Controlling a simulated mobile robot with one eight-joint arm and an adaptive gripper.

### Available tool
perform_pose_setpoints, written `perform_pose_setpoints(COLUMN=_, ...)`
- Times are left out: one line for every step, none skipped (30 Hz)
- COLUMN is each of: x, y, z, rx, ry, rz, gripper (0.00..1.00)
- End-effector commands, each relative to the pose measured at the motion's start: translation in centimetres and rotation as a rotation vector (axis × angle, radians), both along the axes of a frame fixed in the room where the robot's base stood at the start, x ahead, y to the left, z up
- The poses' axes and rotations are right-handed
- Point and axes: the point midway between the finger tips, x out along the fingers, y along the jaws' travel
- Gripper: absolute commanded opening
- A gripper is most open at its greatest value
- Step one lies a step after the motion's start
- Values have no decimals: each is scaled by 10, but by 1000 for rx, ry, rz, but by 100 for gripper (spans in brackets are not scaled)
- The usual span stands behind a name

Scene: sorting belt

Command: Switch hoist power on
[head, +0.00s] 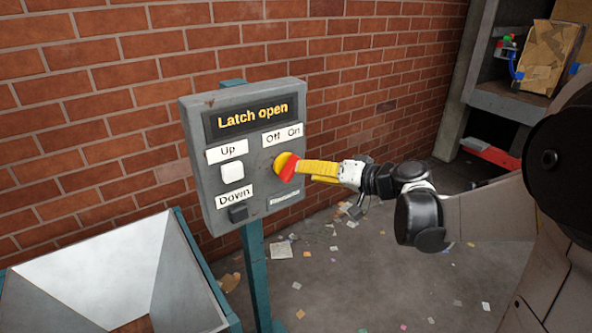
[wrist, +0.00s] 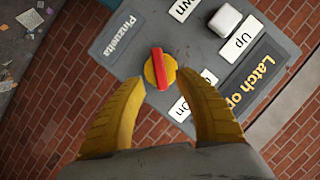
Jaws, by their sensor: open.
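The power switch is a round yellow knob (head: 281,161) with a red bar handle across it, low on the right of a grey control panel (head: 213,187). The "Off" and "On" labels (head: 282,135) sit above it. In the wrist view the knob's red bar (wrist: 160,69) stands near vertical, its lower end pointing roughly towards the "On" label (wrist: 180,109). My gripper (wrist: 160,84) is open, its yellow fingers one on each side of the knob and a little short of it. Contact is not visible. In the head view my gripper (head: 315,170) partly covers the knob.
The panel also has a white "Up" button (head: 232,172), a dark "Down" button (head: 238,213) and a display (head: 252,117) reading "Latch open". A metal hopper (head: 184,262) stands at lower left. A brick wall is behind; paper scraps litter the floor. A shelf (head: 505,105) is at right.

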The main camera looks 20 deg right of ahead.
Motion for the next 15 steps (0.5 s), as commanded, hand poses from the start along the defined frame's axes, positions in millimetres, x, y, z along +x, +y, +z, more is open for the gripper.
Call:
perform_pose_setpoints(x=-9, y=-8, z=4, rx=0, ry=0, rz=-4, gripper=40)
perform_pose_setpoints(x=-14, y=-11, z=5, rx=1, ry=0, rz=-5, gripper=40)
perform_pose_setpoints(x=-20, y=-14, z=8, rx=1, ry=0, rz=-4, gripper=40)
perform_pose_setpoints(x=-24, y=-17, z=9, rx=1, ry=0, rz=-4, gripper=40)
perform_pose_setpoints(x=-28, y=-19, z=10, rx=1, ry=0, rz=-4, gripper=40)
perform_pose_setpoints(x=-32, y=-22, z=12, rx=1, ry=0, rz=-2, gripper=40)
perform_pose_setpoints(x=-35, y=-24, z=13, rx=1, ry=0, rz=-2, gripper=40)
perform_pose_setpoints(x=-37, y=-25, z=14, rx=0, ry=0, rz=-2, gripper=40)
perform_pose_setpoints(x=-39, y=-26, z=15, rx=0, ry=-1, rz=-1, gripper=40)
perform_pose_setpoints(x=-41, y=-27, z=15, rx=0, ry=-1, rz=-1, gripper=40)
perform_pose_setpoints(x=-42, y=-28, z=15, rx=0, ry=-1, rz=-1, gripper=40)
perform_pose_setpoints(x=-42, y=-28, z=16, rx=0, ry=-1, rz=-1, gripper=40)
perform_pose_setpoints(x=-43, y=-28, z=16, rx=1, ry=0, rz=1, gripper=40)
perform_pose_setpoints(x=-43, y=-28, z=16, rx=1, ry=0, rz=1, gripper=40)
perform_pose_setpoints(x=-43, y=-28, z=16, rx=1, ry=0, rz=1, gripper=40)
